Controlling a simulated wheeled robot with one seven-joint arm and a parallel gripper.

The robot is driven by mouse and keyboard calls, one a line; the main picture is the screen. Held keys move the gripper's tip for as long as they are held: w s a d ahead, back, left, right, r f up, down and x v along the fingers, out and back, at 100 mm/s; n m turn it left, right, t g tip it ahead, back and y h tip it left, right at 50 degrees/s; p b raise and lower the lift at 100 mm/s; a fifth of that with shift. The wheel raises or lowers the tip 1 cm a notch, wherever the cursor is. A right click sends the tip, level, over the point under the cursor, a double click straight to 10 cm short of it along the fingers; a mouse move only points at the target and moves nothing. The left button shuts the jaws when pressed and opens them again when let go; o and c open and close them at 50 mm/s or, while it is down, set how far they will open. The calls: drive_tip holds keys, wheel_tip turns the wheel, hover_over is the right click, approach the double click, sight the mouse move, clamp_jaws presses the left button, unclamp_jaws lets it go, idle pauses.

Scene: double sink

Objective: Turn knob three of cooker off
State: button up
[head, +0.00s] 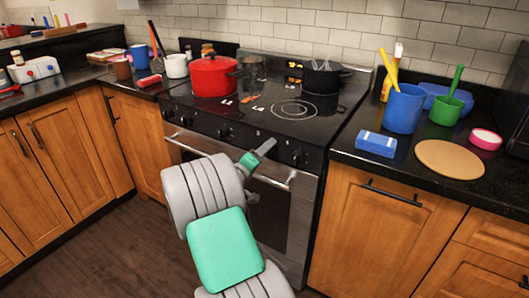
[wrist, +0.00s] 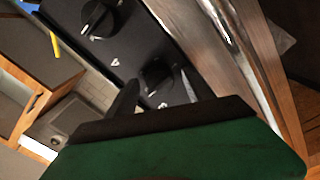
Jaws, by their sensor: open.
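The cooker (head: 240,165) has a dark front panel with a row of black knobs. My gripper (head: 265,147) is at the right part of this panel, just left of the rightmost knob (head: 298,157). In the wrist view my gripper (wrist: 158,82) is open, with one dark finger on each side of a black knob (wrist: 157,70). I cannot tell whether the fingers touch it. The rightmost knob also shows in the wrist view (wrist: 100,17). In the head view my gripper hides the knob at its tip. Other knobs (head: 225,133) sit further left.
The oven door handle (head: 275,182) runs just below the panel. A red pot (head: 211,76) and a black pot (head: 322,78) stand on the cooktop. The right counter holds a blue cup (head: 404,108), a green cup (head: 446,109) and a sponge (head: 376,144).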

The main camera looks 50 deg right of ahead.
drive_tip(key=a, duration=0.7)
drive_tip(key=shift+s+a, duration=0.35)
drive_tip(key=shift+a, duration=0.05)
